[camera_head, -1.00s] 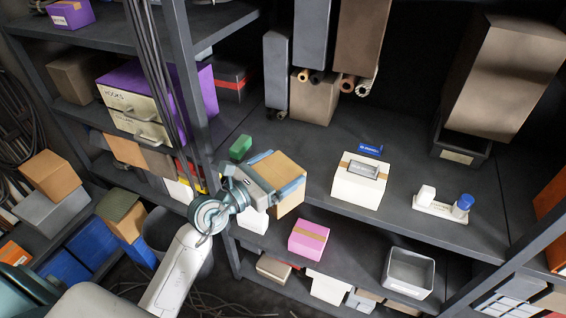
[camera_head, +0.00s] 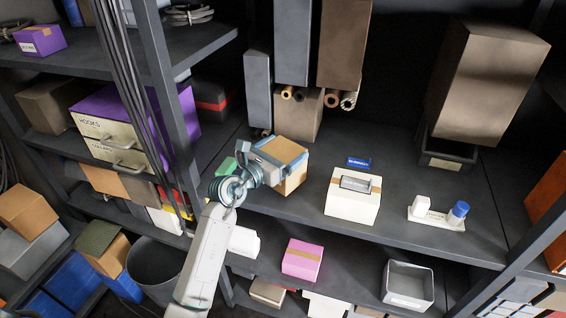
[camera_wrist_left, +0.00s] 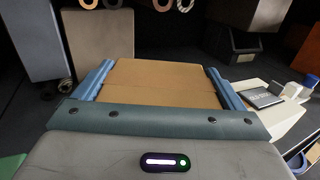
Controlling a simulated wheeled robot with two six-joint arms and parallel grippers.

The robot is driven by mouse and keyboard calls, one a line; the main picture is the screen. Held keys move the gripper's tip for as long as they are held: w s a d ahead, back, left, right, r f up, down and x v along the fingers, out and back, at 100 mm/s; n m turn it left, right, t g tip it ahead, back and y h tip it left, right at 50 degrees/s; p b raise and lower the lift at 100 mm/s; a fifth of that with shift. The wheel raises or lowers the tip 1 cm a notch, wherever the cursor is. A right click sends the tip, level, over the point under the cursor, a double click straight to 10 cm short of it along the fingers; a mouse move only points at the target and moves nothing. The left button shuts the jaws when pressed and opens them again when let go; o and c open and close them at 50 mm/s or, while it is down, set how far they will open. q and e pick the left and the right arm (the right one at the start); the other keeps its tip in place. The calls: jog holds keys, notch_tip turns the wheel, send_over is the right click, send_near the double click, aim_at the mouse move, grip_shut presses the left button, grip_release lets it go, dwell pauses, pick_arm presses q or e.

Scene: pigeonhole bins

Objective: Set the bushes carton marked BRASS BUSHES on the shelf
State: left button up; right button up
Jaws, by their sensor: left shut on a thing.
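My left gripper (camera_head: 280,165) is shut on a tan cardboard carton (camera_head: 291,173), with one blue finger along each side of it. In the left wrist view the carton (camera_wrist_left: 165,78) fills the space between the fingers, its plain top with a seam facing the camera. No BRASS BUSHES marking shows on the visible faces. The carton is over the left part of the dark shelf (camera_head: 400,165), in front of a brown box. I cannot tell whether it touches the shelf. My right gripper is not in view.
A brown box (camera_head: 298,118) with tubes above it stands behind the carton. A green block (camera_head: 228,165) lies left. A white box (camera_head: 352,197), small blue item (camera_head: 358,163) and white holder with bottles (camera_head: 436,212) stand right. Bare shelf lies between carton and white box.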

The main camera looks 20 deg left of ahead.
pick_arm(q)
notch_tip(320, 180, down, 3)
jog(key=shift+r, duration=0.15)
jog(key=shift+f, duration=0.45)
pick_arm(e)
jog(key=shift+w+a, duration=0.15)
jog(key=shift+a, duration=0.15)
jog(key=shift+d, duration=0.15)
pick_arm(q)
jog(key=o, duration=1.3)
jog(key=shift+f, duration=0.1)
jog(key=shift+c, duration=0.2)
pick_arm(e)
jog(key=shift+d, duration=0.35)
